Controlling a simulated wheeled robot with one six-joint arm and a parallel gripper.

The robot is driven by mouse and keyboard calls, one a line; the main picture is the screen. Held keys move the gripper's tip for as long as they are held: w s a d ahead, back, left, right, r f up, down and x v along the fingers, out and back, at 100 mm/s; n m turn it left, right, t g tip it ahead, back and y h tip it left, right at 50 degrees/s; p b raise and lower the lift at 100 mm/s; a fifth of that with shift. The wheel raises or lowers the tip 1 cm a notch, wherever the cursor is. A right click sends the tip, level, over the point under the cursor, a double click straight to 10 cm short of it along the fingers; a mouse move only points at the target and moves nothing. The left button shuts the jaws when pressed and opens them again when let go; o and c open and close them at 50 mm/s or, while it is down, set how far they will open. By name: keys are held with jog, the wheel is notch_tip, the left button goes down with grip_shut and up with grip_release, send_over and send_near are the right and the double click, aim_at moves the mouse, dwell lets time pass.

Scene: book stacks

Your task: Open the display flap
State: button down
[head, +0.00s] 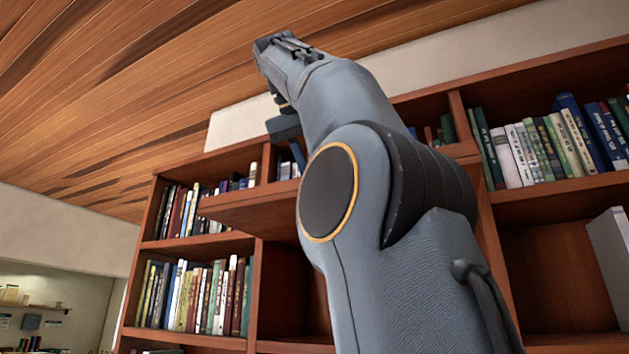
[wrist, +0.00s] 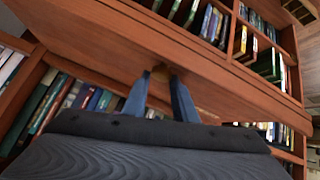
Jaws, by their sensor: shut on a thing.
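The display flap (head: 250,207) is a brown wooden panel on the bookcase. In the head view it juts out from the shelf front, tilted up, with its underside or front face partly hidden behind my arm. In the wrist view the flap (wrist: 110,45) is a broad board running diagonally. A small round knob (wrist: 160,72) sits on its face. My gripper (wrist: 161,80) has its two blue fingers on either side of the knob and is shut on it. In the head view my gripper (head: 297,155) is mostly hidden by my arm.
The wooden bookcase (head: 205,247) holds rows of books (head: 195,297) left of the flap and more books (head: 550,140) at upper right. An open compartment (head: 285,290) shows below the flap. A grey-white box-like object (head: 610,255) stands at the right edge.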

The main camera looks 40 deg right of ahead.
jog(key=shift+s+d+r, duration=0.1)
jog(key=shift+d+r, duration=0.1)
jog(key=shift+r, duration=0.15)
dwell(0.4)
jog(key=c, duration=1.6)
grip_release()
jog(key=shift+d, duration=0.15)
jog(key=shift+c, duration=0.2)
jog(key=shift+o, duration=0.8)
jog(key=shift+s+d, duration=0.1)
jog(key=shift+d, duration=0.25)
jog(key=shift+a, duration=0.4)
jog(key=shift+d, duration=0.15)
jog(key=shift+w, duration=0.2)
